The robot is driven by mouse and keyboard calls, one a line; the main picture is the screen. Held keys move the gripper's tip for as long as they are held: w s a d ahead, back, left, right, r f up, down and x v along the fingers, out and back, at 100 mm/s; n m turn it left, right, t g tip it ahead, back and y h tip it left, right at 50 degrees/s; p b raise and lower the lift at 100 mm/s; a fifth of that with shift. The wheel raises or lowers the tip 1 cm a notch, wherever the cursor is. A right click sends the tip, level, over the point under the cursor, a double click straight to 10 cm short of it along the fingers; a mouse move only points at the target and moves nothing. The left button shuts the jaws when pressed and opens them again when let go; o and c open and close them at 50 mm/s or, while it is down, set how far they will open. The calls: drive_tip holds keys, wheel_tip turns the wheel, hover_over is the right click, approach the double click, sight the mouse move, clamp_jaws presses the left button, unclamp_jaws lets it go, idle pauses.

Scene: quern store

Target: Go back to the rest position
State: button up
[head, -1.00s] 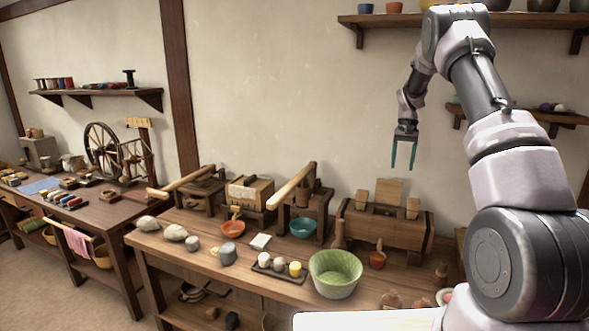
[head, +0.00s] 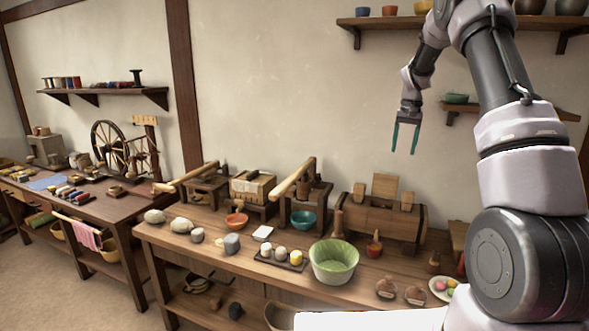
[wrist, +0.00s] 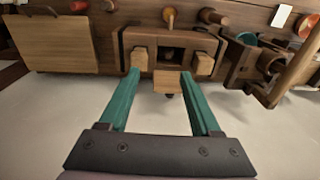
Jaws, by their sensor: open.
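My gripper (head: 405,138) hangs in the air in the head view, in front of the pale wall and above the right part of the workbench. Its two teal fingers point down, apart, with nothing between them. The wrist view shows the same open gripper (wrist: 161,88) from behind. Beyond its fingertips there is a wooden box with pegs (wrist: 172,42), seen upside down. The fingers look clear of everything. My arm rises at the right of the head view and bends over toward the gripper.
The workbench (head: 215,253) holds a green bowl (head: 333,262), a teal bowl (head: 303,220), a wooden chest (head: 378,215) and several small pots and stones. An upper shelf (head: 460,21) and a lower shelf (head: 545,113) are on the wall near my arm. A spinning wheel (head: 112,147) stands at left.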

drive_tip(key=s+a+r+t+y, duration=0.1)
drive_tip(key=s+a+r+t, duration=0.4)
drive_tip(key=s+r, duration=1.2)
drive_tip(key=s+a, duration=0.4)
drive_tip(key=s, duration=0.7)
drive_tip(key=s+a+r+t, duration=0.1)
drive_tip(key=s+a, duration=0.2)
drive_tip(key=s, duration=0.9)
drive_tip(key=shift+s+a+y, duration=0.15)
drive_tip(key=shift+a+y, duration=0.25)
